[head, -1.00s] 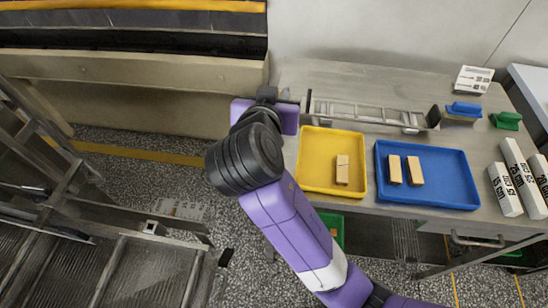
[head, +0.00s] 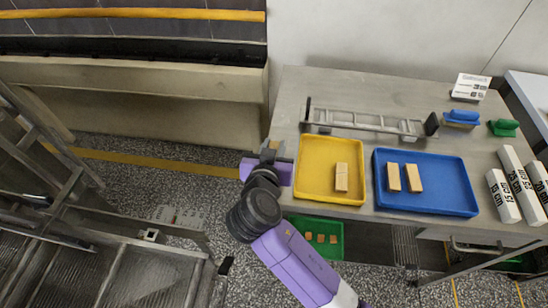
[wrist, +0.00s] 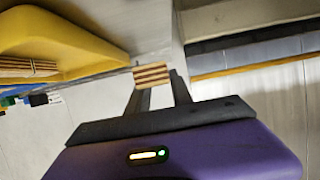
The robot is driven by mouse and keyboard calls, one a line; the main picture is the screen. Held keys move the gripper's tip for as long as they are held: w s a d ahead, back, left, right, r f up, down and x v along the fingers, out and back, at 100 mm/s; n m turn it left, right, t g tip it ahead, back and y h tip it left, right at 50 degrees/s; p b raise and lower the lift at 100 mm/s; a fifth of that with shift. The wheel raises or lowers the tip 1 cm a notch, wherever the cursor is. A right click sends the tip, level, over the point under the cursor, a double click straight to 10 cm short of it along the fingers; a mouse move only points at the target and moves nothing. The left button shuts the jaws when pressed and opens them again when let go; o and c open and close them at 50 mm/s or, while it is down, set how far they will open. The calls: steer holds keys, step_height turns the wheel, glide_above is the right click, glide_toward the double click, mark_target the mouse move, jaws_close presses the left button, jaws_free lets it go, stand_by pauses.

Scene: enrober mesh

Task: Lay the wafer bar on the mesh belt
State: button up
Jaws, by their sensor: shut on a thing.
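In the wrist view my gripper (wrist: 160,88) is shut on a striped, layered wafer bar (wrist: 151,75), seen end-on at the fingertips. In the head view my gripper (head: 272,150) is just left of the yellow tray (head: 305,190), at the table's left edge; the held bar is hard to make out there. One pale bar (head: 342,177) lies in the yellow tray. A ribbed, mesh-like metal surface (head: 140,275) in a frame lies at lower left; I cannot tell whether it is the mesh belt.
A blue tray (head: 440,188) holds two bars. A green crate (head: 325,225) with several pieces sits below the table edge. A metal ladder-like rack (head: 370,121), brushes (head: 462,118) and labelled boxes (head: 503,196) are on the table (head: 400,85). Open floor separates table and machine frame.

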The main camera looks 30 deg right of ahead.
steer(key=shift+f, duration=2.7)
steer(key=shift+f, duration=0.2)
steer(key=o, duration=1)
steer(key=shift+r+p, duration=0.1)
steer(key=shift+p, duration=0.2)
